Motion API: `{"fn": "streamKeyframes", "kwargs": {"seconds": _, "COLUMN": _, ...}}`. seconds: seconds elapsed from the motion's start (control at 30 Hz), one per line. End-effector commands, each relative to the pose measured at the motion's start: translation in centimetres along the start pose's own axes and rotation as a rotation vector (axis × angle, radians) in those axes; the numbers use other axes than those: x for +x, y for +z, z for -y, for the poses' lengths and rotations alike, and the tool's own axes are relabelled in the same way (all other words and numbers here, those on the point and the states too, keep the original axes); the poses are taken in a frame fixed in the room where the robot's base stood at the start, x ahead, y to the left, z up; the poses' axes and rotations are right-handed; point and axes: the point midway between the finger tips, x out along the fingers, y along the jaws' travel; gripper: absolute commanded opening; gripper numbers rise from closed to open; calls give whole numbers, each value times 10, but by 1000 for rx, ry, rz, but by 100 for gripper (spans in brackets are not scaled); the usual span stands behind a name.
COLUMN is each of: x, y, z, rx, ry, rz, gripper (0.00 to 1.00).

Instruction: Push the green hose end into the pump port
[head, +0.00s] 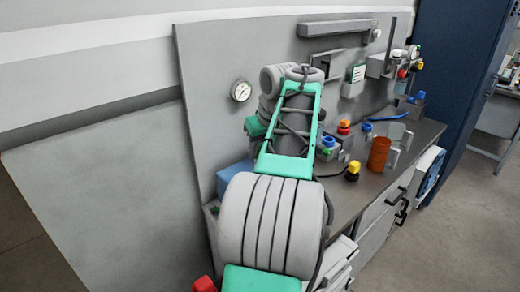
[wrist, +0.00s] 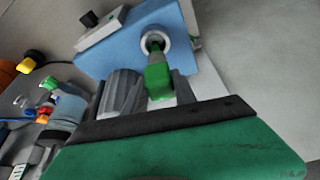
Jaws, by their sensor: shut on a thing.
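The blue pump (wrist: 185,62) fills the top middle of the wrist view, with a light ring around its dark port (wrist: 166,40). My gripper (wrist: 160,84) is shut on the green hose end (wrist: 158,78), which points up at the port. Its narrow tip overlaps the port opening in the picture; how deep it sits, if at all, I cannot tell. In the head view part of the blue pump (head: 232,175) shows left of my arm, which hides my gripper, the port and the hose end.
An orange cup (head: 379,153) and a yellow-topped piece (head: 352,171) stand on the bench, right of my arm. A pressure gauge (head: 241,90) is on the grey back panel.

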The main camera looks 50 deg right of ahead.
Motion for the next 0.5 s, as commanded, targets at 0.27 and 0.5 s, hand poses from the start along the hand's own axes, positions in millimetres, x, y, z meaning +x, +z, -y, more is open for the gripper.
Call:
{"fn": "streamKeyframes", "kwargs": {"seconds": 0.27, "x": 12, "y": 5, "z": 0, "rx": 0, "ry": 0, "rz": -1, "gripper": 0}}
{"fn": "streamKeyframes", "kwargs": {"seconds": 0.5, "x": 21, "y": 8, "z": 0, "rx": 0, "ry": 0, "rz": 0, "gripper": 0}}
